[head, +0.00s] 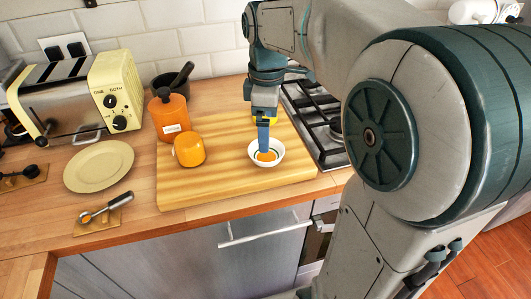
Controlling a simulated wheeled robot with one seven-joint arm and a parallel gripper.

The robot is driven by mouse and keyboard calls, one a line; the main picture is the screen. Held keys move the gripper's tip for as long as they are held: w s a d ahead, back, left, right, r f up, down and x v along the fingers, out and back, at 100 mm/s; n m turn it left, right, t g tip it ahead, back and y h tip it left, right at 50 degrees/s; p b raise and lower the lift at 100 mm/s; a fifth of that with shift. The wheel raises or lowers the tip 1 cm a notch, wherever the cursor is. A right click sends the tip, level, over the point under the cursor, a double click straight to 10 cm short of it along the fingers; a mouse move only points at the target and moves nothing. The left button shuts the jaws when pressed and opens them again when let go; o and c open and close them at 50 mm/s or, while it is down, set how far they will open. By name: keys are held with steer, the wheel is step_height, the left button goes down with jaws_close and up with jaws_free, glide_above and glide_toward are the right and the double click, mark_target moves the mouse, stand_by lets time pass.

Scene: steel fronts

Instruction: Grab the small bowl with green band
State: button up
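The small white bowl (279,157) with a dark green band stands upright near the right end of the wooden cutting board. My gripper (264,148) points down over it, and its blue finger reaches into or just above the bowl's opening. An orange patch shows inside the bowl at the finger's lower end; I cannot tell if it is a fingertip or contents. Only one finger shows clearly, so the opening between the fingers is hidden. I cannot tell whether the gripper touches the bowl.
An orange jar (189,150) and a taller orange container (169,116) stand left on the cutting board (222,181). The stove (318,118) is right of the board. The board's front middle is clear.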

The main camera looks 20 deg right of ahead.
mark_target(266, 158)
steer(key=f, duration=0.9)
steer(key=shift+w, duration=0.35)
steer(key=c, duration=1)
